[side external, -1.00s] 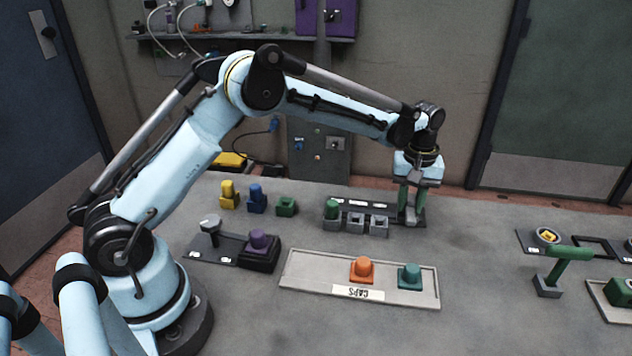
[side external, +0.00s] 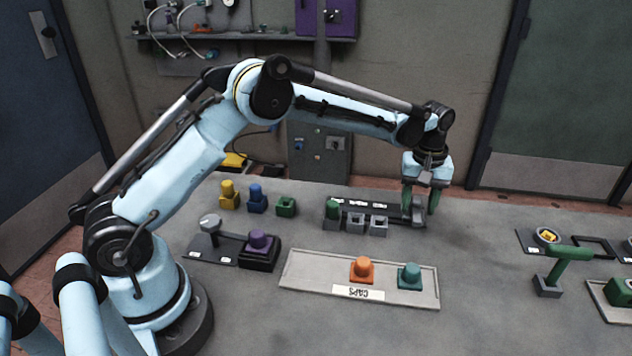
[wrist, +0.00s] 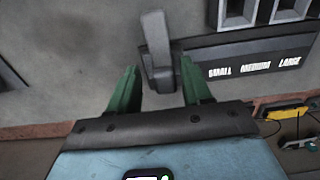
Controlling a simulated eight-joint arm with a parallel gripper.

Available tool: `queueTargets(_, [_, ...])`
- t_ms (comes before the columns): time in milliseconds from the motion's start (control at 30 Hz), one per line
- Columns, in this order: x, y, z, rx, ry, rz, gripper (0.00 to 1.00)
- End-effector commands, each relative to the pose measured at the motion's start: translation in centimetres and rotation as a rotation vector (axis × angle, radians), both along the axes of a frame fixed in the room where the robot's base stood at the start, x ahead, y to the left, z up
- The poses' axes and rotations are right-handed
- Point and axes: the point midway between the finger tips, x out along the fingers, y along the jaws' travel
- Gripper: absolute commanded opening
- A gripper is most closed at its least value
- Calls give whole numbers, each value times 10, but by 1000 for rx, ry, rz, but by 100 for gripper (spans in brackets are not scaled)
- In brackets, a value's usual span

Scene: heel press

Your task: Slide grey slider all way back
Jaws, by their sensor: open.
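The grey slider (wrist: 157,42) is an upright grey post on a small foot at the end of a dark labelled rail (wrist: 195,49). In the side view the slider (side external: 418,211) stands at the rail's right end, partly hidden by my gripper. My gripper (side external: 421,208) is open there, pointing down. In the wrist view its two green fingers (wrist: 160,92) are spread wide, one on each side of the slider's foot. The slider shows in the gap and slightly beyond the tips; I see no clear contact. The fingers hold nothing.
A caps tray (side external: 318,278) with orange and teal caps lies in front. Yellow, blue and green pieces stand left. A green-handled lever (side external: 568,254) is at right. Table between is bare.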

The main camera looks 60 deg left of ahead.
Motion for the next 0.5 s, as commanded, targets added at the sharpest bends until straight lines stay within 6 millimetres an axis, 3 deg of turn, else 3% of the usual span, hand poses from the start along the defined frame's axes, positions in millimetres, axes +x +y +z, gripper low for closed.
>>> queueTargets(167, [0,1,15,1,1,1,49])
queueTargets(500, [0,0,82,0,0,0,49])
